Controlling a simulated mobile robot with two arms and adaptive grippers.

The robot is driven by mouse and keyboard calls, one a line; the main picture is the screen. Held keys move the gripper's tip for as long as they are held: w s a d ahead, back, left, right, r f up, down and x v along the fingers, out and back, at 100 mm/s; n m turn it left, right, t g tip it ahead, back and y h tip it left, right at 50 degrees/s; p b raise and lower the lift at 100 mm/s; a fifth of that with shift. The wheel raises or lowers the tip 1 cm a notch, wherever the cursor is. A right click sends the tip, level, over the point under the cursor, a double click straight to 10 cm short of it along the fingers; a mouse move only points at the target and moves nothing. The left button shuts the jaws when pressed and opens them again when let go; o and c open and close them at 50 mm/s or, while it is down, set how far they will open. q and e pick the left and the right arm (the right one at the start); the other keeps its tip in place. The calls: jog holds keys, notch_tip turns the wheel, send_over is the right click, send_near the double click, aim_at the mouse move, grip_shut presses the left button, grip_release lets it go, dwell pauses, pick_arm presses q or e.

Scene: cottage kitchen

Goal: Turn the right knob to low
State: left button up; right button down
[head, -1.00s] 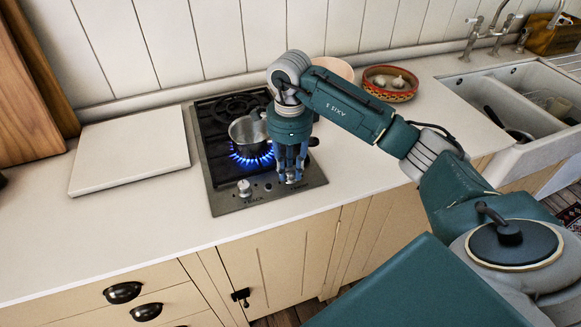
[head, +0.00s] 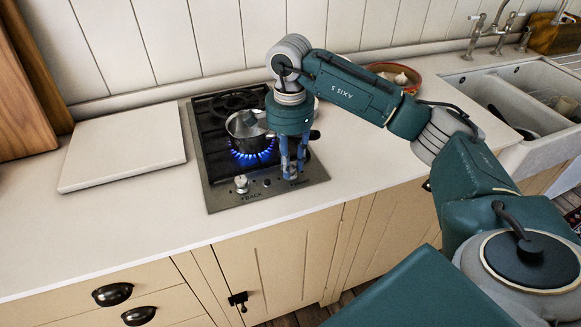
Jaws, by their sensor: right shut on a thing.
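The gas hob (head: 208,170) is set in the worktop, with a silver saucepan (head: 244,131) on its front burner. A ring of blue flame (head: 252,154) burns under the pan. The left knob (head: 241,184) stands at the hob's front edge, beside a small dark button. The right knob (head: 290,175) is at the front right of the hob, mostly hidden by my fingers. My right gripper (head: 291,168) points down over it and is shut on it. The knob's exact angle cannot be read. My left gripper is not in view.
A pale square board (head: 122,152) lies on the worktop left of the hob. A patterned bowl (head: 403,77) with garlic stands behind my right arm. A white sink (head: 520,95) is at the far right. The worktop in front of the hob is clear.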

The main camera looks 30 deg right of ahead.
jog(key=n, duration=0.1)
jog(key=n+b, duration=0.1)
jog(key=n, duration=0.1)
jog(key=shift+w+a+r+n+b, duration=0.1)
jog(key=shift+w+n+b, duration=0.05)
jog(key=shift+n+b, duration=0.75)
jog(key=shift+n, duration=1.2)
jog(key=c, duration=1.7)
grip_release()
jog(key=shift+c, duration=0.2)
jog(key=shift+a, duration=0.1)
jog(key=shift+r, duration=0.1)
